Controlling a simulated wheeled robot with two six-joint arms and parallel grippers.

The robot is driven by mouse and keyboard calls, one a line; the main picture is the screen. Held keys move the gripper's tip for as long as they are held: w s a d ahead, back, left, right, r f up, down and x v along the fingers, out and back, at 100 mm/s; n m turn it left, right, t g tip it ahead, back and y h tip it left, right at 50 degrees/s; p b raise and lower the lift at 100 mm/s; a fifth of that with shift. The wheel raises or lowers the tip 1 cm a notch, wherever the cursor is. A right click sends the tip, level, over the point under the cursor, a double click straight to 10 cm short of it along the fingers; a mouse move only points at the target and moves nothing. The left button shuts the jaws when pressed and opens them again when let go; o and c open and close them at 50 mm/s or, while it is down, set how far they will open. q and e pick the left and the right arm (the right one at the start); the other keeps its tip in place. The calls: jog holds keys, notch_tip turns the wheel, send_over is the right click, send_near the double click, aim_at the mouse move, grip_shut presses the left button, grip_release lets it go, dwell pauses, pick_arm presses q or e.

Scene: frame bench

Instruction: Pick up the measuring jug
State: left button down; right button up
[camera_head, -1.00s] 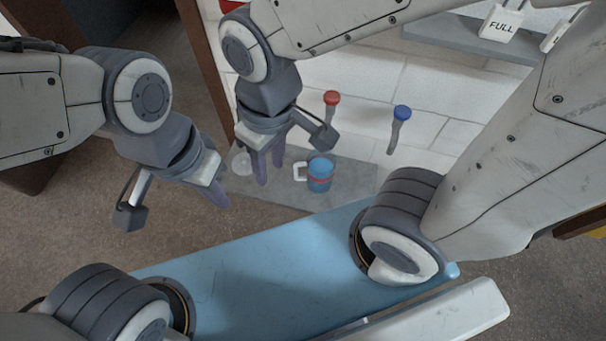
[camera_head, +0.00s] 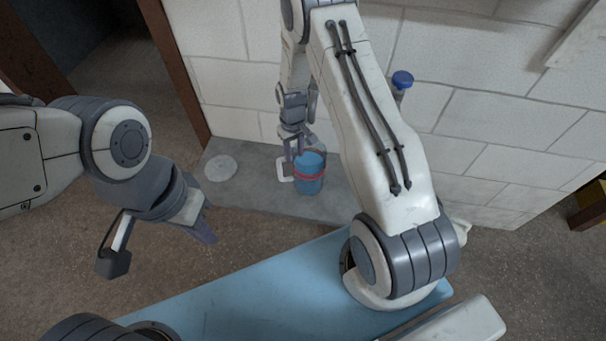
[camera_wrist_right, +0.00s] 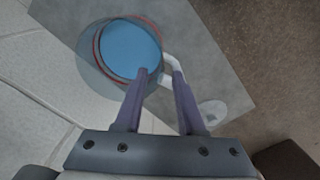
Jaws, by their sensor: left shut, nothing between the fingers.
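The measuring jug (camera_head: 311,172) stands upright on a grey slab against the wall. It is clear, with blue contents, a red band and a white handle on its left side. In the right wrist view the jug (camera_wrist_right: 128,50) is seen from above, its handle on the right. My right gripper (camera_head: 292,158) is at the handle. In the right wrist view its fingers (camera_wrist_right: 160,77) are apart, one over the jug's rim and one beyond the handle, with the handle between them. Contact cannot be told. My left gripper (camera_head: 204,228) is shut and empty, away to the left.
The grey slab (camera_head: 250,182) also bears a pale round disc (camera_head: 220,168) left of the jug. A blue-topped tap (camera_head: 402,82) is on the white block wall (camera_head: 470,110). A brown post (camera_head: 172,70) stands at left.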

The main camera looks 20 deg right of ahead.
notch_tip(320, 180, down, 9)
jog(key=shift+a+r, duration=0.1)
grip_shut()
dwell(0.3)
dwell(1.3)
jog(key=shift+w+r, duration=0.1)
jog(key=shift+w, duration=0.05)
